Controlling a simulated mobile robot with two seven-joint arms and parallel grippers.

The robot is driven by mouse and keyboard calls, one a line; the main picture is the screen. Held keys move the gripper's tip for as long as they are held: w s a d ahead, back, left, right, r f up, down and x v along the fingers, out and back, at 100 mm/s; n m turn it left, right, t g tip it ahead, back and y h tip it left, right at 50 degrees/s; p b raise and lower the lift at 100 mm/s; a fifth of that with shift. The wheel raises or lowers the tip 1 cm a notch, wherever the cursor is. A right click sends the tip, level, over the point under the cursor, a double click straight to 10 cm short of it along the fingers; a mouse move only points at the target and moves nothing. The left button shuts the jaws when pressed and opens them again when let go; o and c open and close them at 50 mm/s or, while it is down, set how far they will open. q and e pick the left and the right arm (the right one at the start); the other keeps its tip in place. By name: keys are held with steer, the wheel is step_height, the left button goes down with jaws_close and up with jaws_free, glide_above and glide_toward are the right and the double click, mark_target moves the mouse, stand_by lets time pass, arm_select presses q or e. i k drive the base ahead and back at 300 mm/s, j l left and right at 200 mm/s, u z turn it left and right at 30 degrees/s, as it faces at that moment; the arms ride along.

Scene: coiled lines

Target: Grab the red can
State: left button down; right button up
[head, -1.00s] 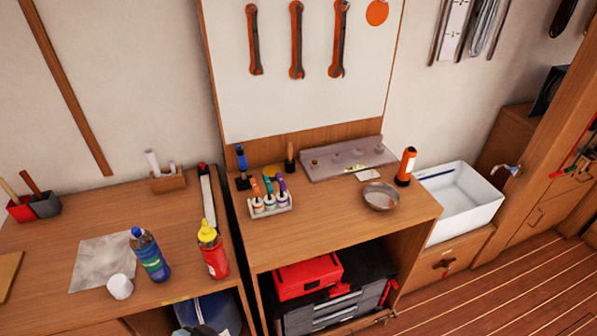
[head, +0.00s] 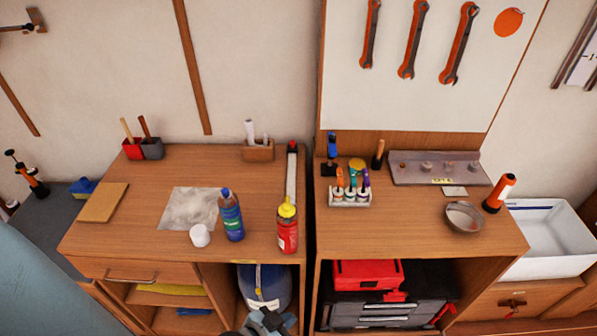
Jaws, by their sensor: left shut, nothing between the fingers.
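A red container with a yellow cap (head: 287,235), the nearest match to the red can, stands upright near the right front corner of the left workbench (head: 130,225). It looks more like a bottle than a can. A blue bottle with a green label (head: 231,218) stands to its left, apart from it. My left gripper (head: 264,319) shows at the bottom edge, partly cut off, in front of the bench and below the red container. It is shut and empty, apart from the container. My right gripper is out of view.
A white cup (head: 200,236) and grey sheet (head: 187,207) lie left of the bottles. A long white bar with a red end (head: 291,175) lies behind the red container. A blue tank (head: 264,286) sits below. The right bench holds a marker rack (head: 350,199) and metal bowl (head: 464,217).

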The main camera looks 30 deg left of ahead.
mark_target(287, 228)
steer(key=u, duration=1.05)
